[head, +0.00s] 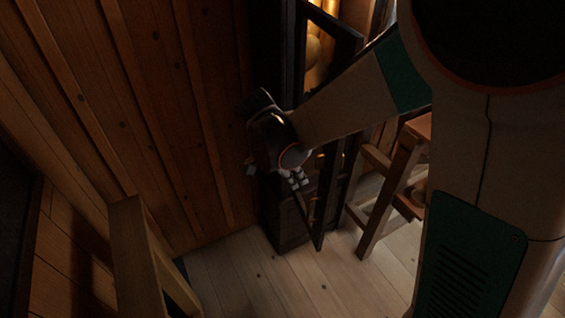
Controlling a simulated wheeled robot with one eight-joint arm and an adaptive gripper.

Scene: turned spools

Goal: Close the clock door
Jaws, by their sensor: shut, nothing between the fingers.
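The tall, dark clock (283,224) stands against the wooden wall, with a warm glow and golden parts inside. Its dark-framed door (338,28) stands open, swung out from the case toward the right. The door's lower end reaches down close to the floor. My arm crosses in front of the door and hides its middle part. My gripper (297,181) is shut and empty, beside the lower part of the door in the picture. I cannot tell whether it touches the door.
A wooden stool or ladder-like frame (392,190) stands close to the right of the door. A wooden rail or post (135,262) rises at the lower left. The pale plank floor (245,275) in front of the clock is clear. The plank wall (150,110) runs along the left.

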